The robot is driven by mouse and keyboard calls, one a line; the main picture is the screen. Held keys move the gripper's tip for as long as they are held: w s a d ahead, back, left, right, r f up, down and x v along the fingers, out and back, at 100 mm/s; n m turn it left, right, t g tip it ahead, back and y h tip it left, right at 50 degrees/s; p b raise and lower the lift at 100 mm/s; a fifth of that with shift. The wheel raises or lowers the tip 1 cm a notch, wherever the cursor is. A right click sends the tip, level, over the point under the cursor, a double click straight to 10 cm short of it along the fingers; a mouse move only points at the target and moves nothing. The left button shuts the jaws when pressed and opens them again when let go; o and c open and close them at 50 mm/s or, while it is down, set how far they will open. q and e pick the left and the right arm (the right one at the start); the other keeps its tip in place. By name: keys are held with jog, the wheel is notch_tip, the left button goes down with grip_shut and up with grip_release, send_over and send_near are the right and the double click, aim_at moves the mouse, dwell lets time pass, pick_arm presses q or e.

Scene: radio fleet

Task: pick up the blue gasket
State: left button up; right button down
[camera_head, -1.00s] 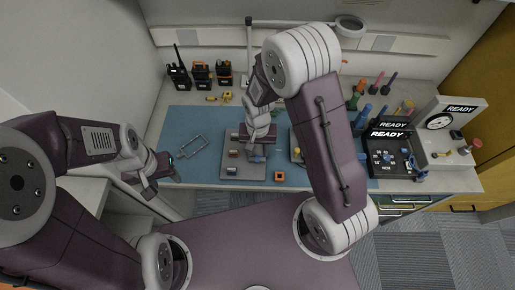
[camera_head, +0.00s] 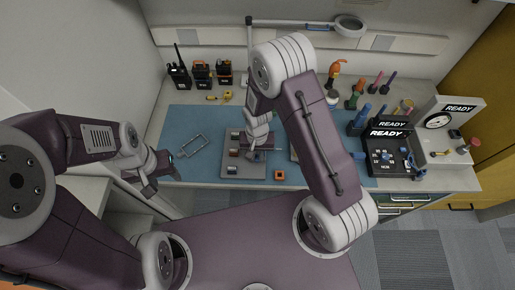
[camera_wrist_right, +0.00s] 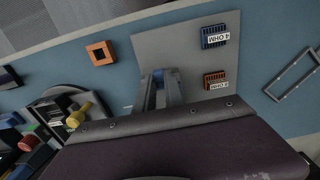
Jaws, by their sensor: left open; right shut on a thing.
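My right gripper (camera_head: 256,154) is over the right part of a grey plate (camera_head: 243,170). It is shut on a small bluish piece, probably the blue gasket (camera_wrist_right: 167,73), which is mostly hidden between the fingers; I cannot tell whether it is clear of the plate. In the right wrist view the right gripper (camera_wrist_right: 160,86) points at the bare side of the plate (camera_wrist_right: 186,50). My left gripper (camera_head: 170,164) is open and empty at the mat's left edge.
A square orange piece with a dark centre (camera_head: 279,175) lies on the blue mat (camera_head: 205,120) beside the plate. A wire frame (camera_head: 192,146) lies left. Radios (camera_head: 201,74) stand at the back; tools and READY boxes (camera_head: 390,135) stand right.

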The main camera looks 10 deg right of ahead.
notch_tip(320, 180, up, 4)
jog(key=shift+s+d+r+b, duration=0.1)
jog(key=shift+s+r+b, duration=0.1)
jog(key=shift+b, duration=0.15)
pick_arm(q)
jog(key=shift+f+b, duration=1.75)
jog(key=shift+f, duration=0.35)
pick_arm(e)
jog(key=s+d+r, duration=0.4)
jog(key=s+r, duration=0.2)
jog(key=s, duration=0.4)
jog(key=shift+s+d+r, duration=0.15)
jog(key=shift+d+r, duration=0.05)
jog(key=shift+r, duration=0.1)
pick_arm(q)
jog(key=shift+d+r, duration=0.1)
